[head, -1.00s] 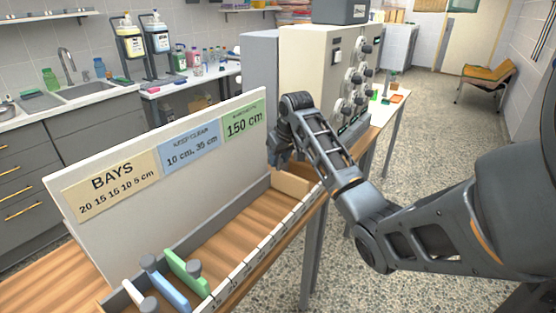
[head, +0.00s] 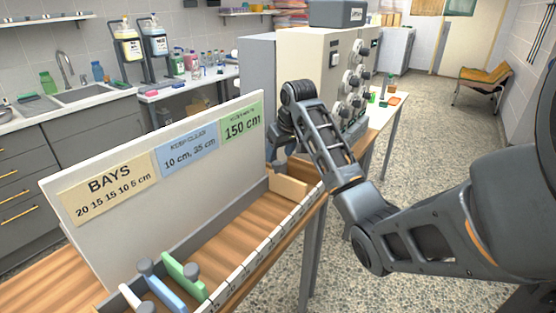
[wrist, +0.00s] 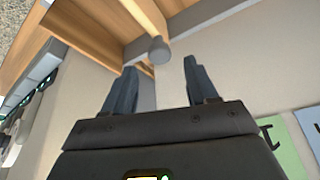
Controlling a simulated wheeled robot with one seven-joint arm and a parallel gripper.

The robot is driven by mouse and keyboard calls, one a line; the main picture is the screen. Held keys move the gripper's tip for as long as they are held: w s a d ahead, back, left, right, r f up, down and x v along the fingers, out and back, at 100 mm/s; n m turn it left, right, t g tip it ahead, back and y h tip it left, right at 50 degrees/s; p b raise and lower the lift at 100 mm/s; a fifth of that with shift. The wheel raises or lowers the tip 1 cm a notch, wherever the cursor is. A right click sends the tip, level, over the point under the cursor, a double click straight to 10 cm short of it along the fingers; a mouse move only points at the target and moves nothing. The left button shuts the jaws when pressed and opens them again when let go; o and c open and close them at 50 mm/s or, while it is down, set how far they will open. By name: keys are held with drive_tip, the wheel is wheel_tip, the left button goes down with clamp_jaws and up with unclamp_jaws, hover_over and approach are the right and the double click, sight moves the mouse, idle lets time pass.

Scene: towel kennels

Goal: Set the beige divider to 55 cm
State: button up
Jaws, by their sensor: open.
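The beige divider (wrist: 142,14) shows in the wrist view as a pale bar with a grey round knob (wrist: 158,51) at its end. In the head view, a beige piece (head: 288,187) stands at the far end of the slotted tray, partly hidden by my arm; I cannot tell whether it is the divider or the tray's end. My gripper (wrist: 160,72) is open, its two fingers on either side of the knob in the picture, with nothing held. In the head view my gripper (head: 279,160) hangs low at the far end, beside the board.
A green divider (head: 182,275), a blue divider (head: 163,288) and a white divider (head: 132,298) stand at the tray's near end. The tray's middle (head: 235,230) is clear. The upright sign board (head: 150,215) runs along its back. A control cabinet (head: 305,75) stands beyond.

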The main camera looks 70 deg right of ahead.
drive_tip(key=v, duration=0.3)
drive_tip(key=shift+s+r, duration=0.15)
drive_tip(key=shift+r, duration=0.1)
idle(0.4)
